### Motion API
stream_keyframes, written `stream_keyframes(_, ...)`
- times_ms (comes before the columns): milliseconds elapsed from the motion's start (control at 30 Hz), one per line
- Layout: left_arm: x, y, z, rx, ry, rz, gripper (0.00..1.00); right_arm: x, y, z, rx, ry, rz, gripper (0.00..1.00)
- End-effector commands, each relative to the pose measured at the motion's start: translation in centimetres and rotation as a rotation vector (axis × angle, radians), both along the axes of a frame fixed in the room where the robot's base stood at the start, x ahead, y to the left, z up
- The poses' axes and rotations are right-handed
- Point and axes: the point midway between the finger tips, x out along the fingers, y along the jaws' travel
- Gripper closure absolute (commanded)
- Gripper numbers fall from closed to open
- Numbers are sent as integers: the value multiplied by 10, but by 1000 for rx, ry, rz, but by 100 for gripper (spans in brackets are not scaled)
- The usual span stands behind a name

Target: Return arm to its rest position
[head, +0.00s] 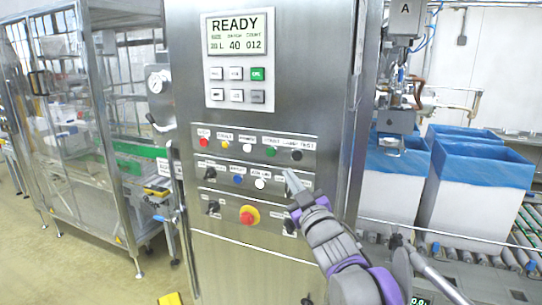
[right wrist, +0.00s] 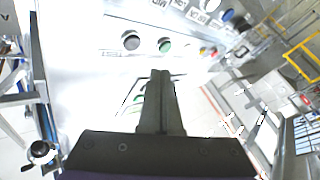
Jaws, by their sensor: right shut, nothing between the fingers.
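My right gripper (head: 290,180) is in front of the lower right part of the steel control panel (head: 265,60), beside its rows of buttons. Its fingers are shut with nothing between them. In the right wrist view the closed fingers (right wrist: 160,80) point toward the panel face, near a green button (right wrist: 165,45) and a black button (right wrist: 131,40). I cannot tell whether the fingertips touch the panel. My left gripper is not in view.
The panel display (head: 240,32) reads READY. A red emergency knob (head: 249,215) sits low on the panel. A glazed machine enclosure (head: 60,110) stands at left. Blue-lined boxes (head: 475,185) stand on a roller conveyor (head: 485,245) at right. Floor shows at lower left.

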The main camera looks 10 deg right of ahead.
Motion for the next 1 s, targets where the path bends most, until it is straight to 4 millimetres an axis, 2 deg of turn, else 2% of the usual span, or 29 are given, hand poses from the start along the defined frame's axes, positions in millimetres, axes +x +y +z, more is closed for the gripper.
stream_keyframes(67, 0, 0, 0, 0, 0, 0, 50, -13, -7, -25, 31, 88, -41, 100)
stream_keyframes(167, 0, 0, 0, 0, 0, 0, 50, -43, -19, -81, 95, 274, -115, 100)
stream_keyframes(200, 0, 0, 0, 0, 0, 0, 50, -58, -23, -107, 122, 357, -144, 100)
stream_keyframes(267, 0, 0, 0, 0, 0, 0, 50, -84, -27, -146, 161, 482, -184, 100)
stream_keyframes(400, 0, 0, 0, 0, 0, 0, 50, -150, -29, -232, 239, 756, -249, 100)
stream_keyframes(500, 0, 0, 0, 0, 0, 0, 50, -202, -24, -287, 286, 942, -279, 100)
stream_keyframes(600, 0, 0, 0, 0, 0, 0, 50, -251, -17, -332, 321, 1104, -295, 100)
stream_keyframes(700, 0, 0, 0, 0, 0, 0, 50, -289, -10, -363, 345, 1229, -303, 100)
stream_keyframes(800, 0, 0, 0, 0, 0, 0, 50, -315, -5, -383, 358, 1312, -306, 100)
stream_keyframes(900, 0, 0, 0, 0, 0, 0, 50, -327, -3, -391, 363, 1350, -307, 100)
stream_keyframes(1000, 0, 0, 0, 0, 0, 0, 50, -330, -2, -393, 364, 1361, -307, 100)
